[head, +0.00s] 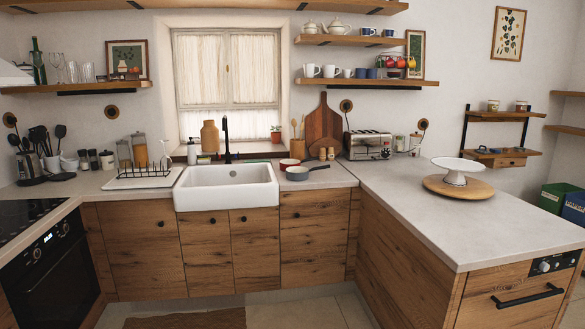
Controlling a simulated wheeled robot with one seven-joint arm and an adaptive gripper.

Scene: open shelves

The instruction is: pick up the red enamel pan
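A small red round vessel (288,164) with a pale inside sits on the back counter just right of the white sink. It looks like the red enamel pan, but it is too small in the head view to be sure. A grey-blue pan (297,174) with a handle pointing right stands in front of it and hides part of its lower side. My gripper is not in view.
The white sink (230,187) with a black tap is left of the pans. A toaster (369,145) and wooden boards (322,124) stand behind and to the right. A white cake stand (457,168) is on the right counter, whose front stretch is clear.

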